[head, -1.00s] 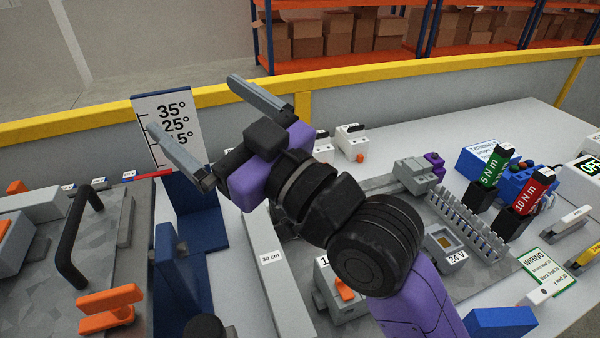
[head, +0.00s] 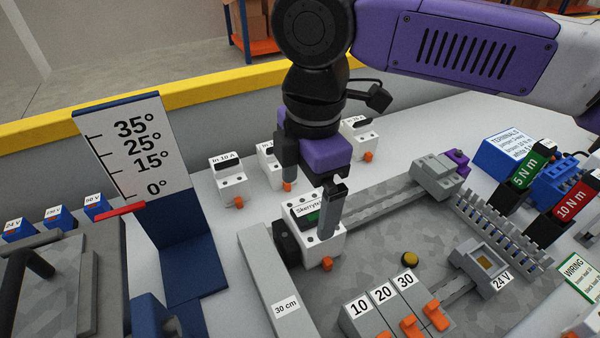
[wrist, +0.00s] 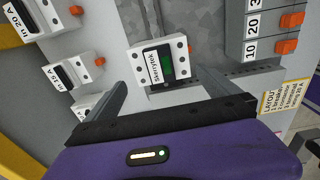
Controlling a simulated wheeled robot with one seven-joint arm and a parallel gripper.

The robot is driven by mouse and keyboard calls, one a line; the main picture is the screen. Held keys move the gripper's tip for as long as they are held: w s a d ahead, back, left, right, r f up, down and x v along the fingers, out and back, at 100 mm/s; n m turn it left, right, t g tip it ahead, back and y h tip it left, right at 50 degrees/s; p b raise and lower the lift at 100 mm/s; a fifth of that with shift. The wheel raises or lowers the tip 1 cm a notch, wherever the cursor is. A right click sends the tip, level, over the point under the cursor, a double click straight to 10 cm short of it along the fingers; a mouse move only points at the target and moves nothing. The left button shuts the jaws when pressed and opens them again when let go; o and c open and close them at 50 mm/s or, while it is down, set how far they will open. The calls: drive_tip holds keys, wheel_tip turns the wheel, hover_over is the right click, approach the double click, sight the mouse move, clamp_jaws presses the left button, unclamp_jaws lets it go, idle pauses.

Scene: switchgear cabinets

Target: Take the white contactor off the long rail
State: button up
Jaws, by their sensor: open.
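The white contactor (head: 326,246), with a label, a green display and an orange tab at its foot, sits at the left end of the long rail (head: 385,207). It also shows in the wrist view (wrist: 143,58). My gripper (head: 309,212) points down over the contactor, open and empty. In the head view one finger is behind the contactor and the other in front of its upper part. In the wrist view the contactor lies beyond and between the fingertips (wrist: 159,79). Contact cannot be told.
A black block (head: 287,241) stands against the contactor's left side. White breakers (head: 231,178) stand behind, near my gripper. Grey units marked 10, 20 and 30 (head: 383,312) are in front. A blue angle stand (head: 188,235) is at left. Bare plate lies right of the contactor.

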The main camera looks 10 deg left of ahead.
sight(311, 211)
drive_tip(key=shift+w+d, duration=0.15)
drive_tip(key=shift+d, duration=0.25)
drive_tip(key=shift+f, duration=3.75)
drive_tip(key=shift+c, duration=0.4)
drive_tip(key=c, duration=1.4)
drive_tip(key=o, duration=1.2)
drive_tip(key=c, duration=1)
drive_tip(key=shift+r+p, duration=0.8)
drive_tip(key=shift+p, duration=0.15)
